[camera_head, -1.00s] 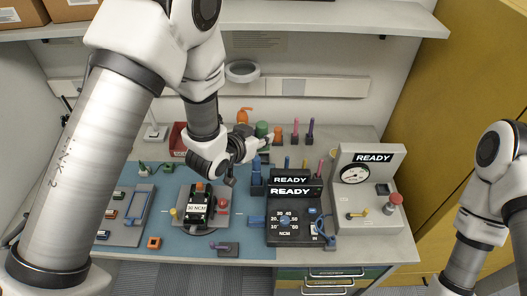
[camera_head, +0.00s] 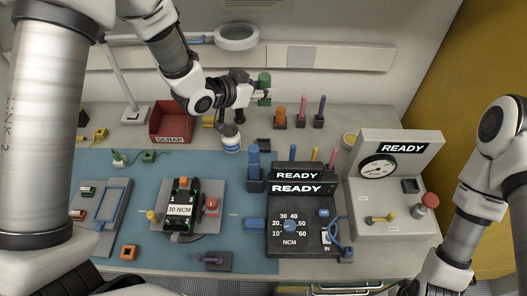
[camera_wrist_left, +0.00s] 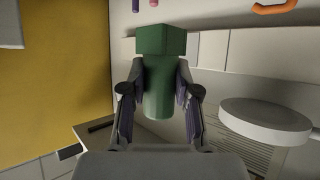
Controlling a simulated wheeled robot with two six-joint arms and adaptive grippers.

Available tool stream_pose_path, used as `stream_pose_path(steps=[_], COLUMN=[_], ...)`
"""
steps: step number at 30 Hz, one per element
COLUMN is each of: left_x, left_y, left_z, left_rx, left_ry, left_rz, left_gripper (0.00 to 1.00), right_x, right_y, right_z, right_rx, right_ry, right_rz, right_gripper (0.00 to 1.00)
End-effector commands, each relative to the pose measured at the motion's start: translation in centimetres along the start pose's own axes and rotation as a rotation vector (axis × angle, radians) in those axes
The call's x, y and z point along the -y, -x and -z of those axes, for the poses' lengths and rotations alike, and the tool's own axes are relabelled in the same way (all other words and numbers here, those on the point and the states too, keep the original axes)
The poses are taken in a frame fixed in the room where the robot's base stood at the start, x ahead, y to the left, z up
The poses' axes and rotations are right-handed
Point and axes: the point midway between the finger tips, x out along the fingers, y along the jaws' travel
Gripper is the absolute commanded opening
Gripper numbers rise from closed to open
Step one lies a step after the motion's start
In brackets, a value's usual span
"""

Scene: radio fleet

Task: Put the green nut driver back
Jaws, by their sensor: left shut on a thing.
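The green nut driver (camera_head: 264,82) is held upright in my left gripper (camera_head: 262,94), above the back of the bench. In the left wrist view the green driver (camera_wrist_left: 160,88) has a square-edged block above a round body, and both fingers of my left gripper (camera_wrist_left: 160,100) close on its sides. Orange (camera_head: 280,112), pink (camera_head: 303,106) and purple (camera_head: 321,107) drivers stand in dark sockets to the right of it. A low dark block (camera_head: 263,145) sits on the bench below the gripper; I cannot tell whether it is an empty socket. My right gripper is out of view.
A red scrap bin (camera_head: 170,124) and a blue-white can (camera_head: 230,138) stand left of and below the gripper. A torque tester (camera_head: 295,226) and a gauge box (camera_head: 393,195) fill the front right.

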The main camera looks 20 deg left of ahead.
Motion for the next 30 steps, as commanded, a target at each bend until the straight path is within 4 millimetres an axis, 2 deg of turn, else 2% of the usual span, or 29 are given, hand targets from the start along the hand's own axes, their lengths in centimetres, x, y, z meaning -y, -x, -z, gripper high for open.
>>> stream_pose_path(steps=[1,3,6,8,11,24,30], left_x=[0.0,0.0,0.0,0.0,0.0,-0.1,-0.1], left_y=[-1.4,-2.5,-3.6,-4.0,-4.5,-8.1,-8.7], left_z=[-2.8,-4.9,-7.1,-7.9,-8.8,-15.9,-17.3], left_rx=[0.003,0.003,0.002,0.002,0.003,0.004,0.009], left_ry=[0.001,0.0,0.001,0.001,0.002,0.002,0.002], left_rz=[-0.001,-0.001,0.001,0.001,0.001,0.0,-0.001], left_gripper=[0.0,0.0,0.0,0.0,0.0,0.0,0.0], right_x=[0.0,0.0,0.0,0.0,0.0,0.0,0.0], right_y=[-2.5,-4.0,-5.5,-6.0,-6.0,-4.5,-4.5], right_z=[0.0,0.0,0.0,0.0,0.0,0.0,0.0], right_rx=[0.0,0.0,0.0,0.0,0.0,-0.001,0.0], right_ry=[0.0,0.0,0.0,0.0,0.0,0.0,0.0], right_rz=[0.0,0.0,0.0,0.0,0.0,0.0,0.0], right_gripper=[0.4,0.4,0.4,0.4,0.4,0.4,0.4])
